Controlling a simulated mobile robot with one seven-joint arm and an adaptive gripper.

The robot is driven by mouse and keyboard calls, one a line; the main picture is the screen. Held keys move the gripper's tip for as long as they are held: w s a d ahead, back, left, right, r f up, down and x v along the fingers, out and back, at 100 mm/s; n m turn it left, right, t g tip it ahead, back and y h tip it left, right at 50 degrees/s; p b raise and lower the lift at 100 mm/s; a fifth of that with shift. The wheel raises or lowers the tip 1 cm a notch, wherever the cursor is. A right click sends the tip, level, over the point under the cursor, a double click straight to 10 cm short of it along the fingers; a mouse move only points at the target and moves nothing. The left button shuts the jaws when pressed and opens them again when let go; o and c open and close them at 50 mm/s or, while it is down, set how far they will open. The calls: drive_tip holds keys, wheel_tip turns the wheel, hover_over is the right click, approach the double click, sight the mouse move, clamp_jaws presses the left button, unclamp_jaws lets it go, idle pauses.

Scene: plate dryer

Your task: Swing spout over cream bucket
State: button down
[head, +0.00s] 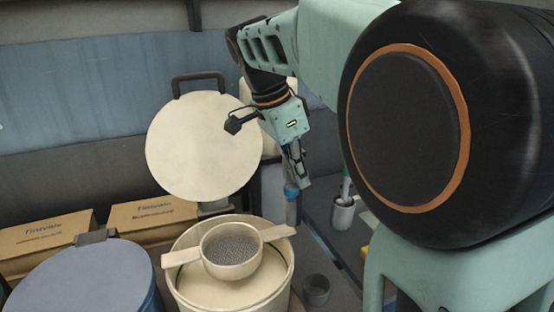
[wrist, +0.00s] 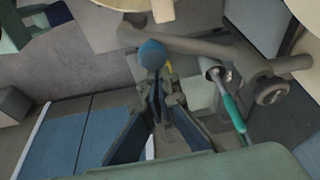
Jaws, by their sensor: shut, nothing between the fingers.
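The cream bucket (head: 178,287) stands at lower centre in the head view, with a strainer (head: 232,252) resting across its top. Its round cream lid (head: 203,146) stands raised behind it. A blue ball knob (head: 291,190) is right of the bucket, at my gripper's tips. In the wrist view, a grey pipe (wrist: 205,47), which looks like the spout, runs from a joint at right to near the blue knob (wrist: 152,54). My gripper (head: 300,183) points down with its fingers shut and empty. Its fingertips (wrist: 164,75) are close beside the knob; contact is unclear.
A blue bucket (head: 85,280) is at lower left, with cardboard boxes (head: 45,240) behind it. A small grey cup (head: 316,290) stands right of the cream bucket. A pot holding a green-handled tool (head: 343,213) is farther right.

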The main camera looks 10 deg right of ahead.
drive_tip(key=w+a+m+g+p, duration=0.2)
drive_tip(key=w+a+m+p, duration=0.1)
drive_tip(key=a+m+p, duration=0.2)
drive_tip(key=shift+w+a+m+p, duration=0.15)
drive_tip(key=shift+a+m+p, duration=0.3)
drive_tip(key=shift+a, duration=1.05)
